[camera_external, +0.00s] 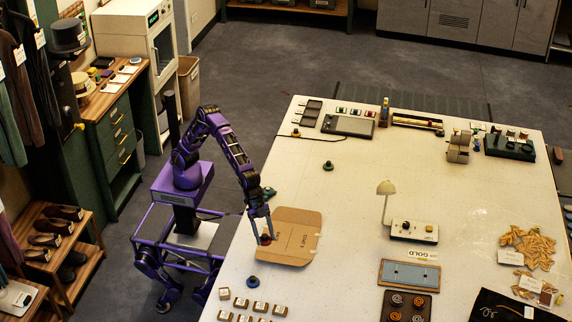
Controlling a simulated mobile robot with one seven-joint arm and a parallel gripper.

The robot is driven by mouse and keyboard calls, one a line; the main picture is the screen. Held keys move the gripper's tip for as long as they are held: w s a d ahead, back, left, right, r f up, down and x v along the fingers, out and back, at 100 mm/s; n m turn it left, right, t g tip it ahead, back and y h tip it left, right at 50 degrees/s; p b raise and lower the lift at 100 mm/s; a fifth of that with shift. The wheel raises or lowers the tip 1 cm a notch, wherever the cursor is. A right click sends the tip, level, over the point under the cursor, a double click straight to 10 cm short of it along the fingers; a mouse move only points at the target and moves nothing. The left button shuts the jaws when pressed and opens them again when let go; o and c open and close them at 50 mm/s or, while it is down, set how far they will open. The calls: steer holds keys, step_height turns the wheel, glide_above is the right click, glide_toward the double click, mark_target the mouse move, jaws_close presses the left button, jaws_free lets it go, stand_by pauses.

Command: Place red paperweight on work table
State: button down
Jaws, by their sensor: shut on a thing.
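My purple arm reaches over the left edge of the large white work table (350,215). My gripper (264,238) points down, low over the table, at the left side of a flat brown cardboard piece (293,240). It is shut on the red paperweight (266,240), a small red thing with a dark part, between the fingertips. I cannot tell whether the paperweight touches the cardboard or hangs just above it. A blue paperweight (252,281) stands on the table below my gripper. A green paperweight (328,165) stands farther back.
Several small labelled blocks (260,306) stand at the front left. A lamp (386,189) with a control box (413,232) stands right of the cardboard, and a blue tray (409,274) lies in front of it. Bare table lies between the green paperweight and the cardboard.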

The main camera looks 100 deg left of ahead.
steer(key=s+d+m+g+h, duration=0.1)
steer(key=s+d+m, duration=0.2)
steer(key=s+d, duration=0.75)
steer(key=x, duration=0.5)
steer(key=shift+s+a+f, duration=0.1)
steer(key=shift+s+f, duration=0.15)
steer(key=shift+f, duration=0.1)
steer(key=shift+f+b, duration=0.5)
steer(key=shift+f, duration=2.2)
steer(key=shift+f, duration=0.1)
steer(key=shift+f, duration=0.15)
steer(key=shift+c, duration=0.9)
jaws_free()
steer(key=shift+a, duration=0.1)
steer(key=shift+r, duration=0.2)
